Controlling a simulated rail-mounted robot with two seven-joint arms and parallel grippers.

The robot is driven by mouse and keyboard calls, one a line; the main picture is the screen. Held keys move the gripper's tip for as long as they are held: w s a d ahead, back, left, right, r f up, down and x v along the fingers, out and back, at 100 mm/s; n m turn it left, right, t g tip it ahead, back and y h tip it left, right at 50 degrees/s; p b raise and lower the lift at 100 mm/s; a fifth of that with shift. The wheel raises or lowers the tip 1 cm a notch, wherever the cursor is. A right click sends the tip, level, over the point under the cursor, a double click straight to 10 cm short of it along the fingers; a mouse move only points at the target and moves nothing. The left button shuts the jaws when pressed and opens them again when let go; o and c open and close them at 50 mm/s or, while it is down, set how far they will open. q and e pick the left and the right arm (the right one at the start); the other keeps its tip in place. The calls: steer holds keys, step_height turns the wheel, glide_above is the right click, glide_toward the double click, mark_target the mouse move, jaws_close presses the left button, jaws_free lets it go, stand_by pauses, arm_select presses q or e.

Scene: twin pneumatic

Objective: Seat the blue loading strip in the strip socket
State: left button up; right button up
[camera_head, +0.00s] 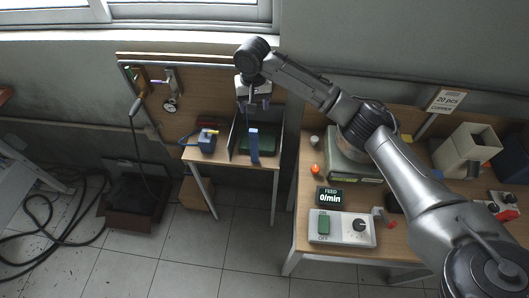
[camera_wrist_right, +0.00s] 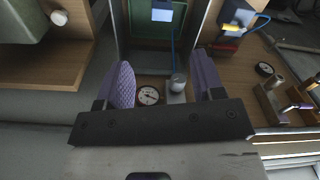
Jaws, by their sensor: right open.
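A blue upright strip (camera_head: 254,146), which looks like the loading strip, stands at the front of a grey-walled bay on the small wooden table. A pale blue piece (camera_wrist_right: 162,11) at the top of the right wrist view may be part of it. My right gripper (camera_head: 254,103) hangs above the back of the bay, apart from the strip. In the wrist view its purple fingers (camera_wrist_right: 164,84) are spread and empty. Beyond the gap show a round gauge and a metal knob. I cannot make out the strip socket. My left gripper is not in view.
A green pad (camera_head: 260,140) lies in the bay between grey side walls. A blue box (camera_head: 207,141) with a yellow part stands left of it. Hoses lie on the floor.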

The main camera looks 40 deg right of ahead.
mark_target(254, 130)
steer(key=f+m, duration=0.1)
steer(key=f, duration=0.1)
steer(key=f+m, duration=0.1)
steer(key=f, duration=0.1)
steer(key=f+m+b, duration=0.1)
steer(key=f, duration=0.2)
steer(key=shift+a, duration=0.35)
steer(key=shift+f, duration=0.95)
step_height(254, 130, down, 4)
steer(key=shift+b, duration=0.55)
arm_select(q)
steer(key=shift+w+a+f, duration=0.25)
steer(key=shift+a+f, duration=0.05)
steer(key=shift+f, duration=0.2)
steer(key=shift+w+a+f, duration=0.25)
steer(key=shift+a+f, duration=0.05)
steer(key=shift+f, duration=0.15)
arm_select(e)
steer(key=shift+f, duration=0.4)
steer(key=shift+c, duration=0.2)
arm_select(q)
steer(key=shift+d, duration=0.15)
arm_select(e)
jaws_close()
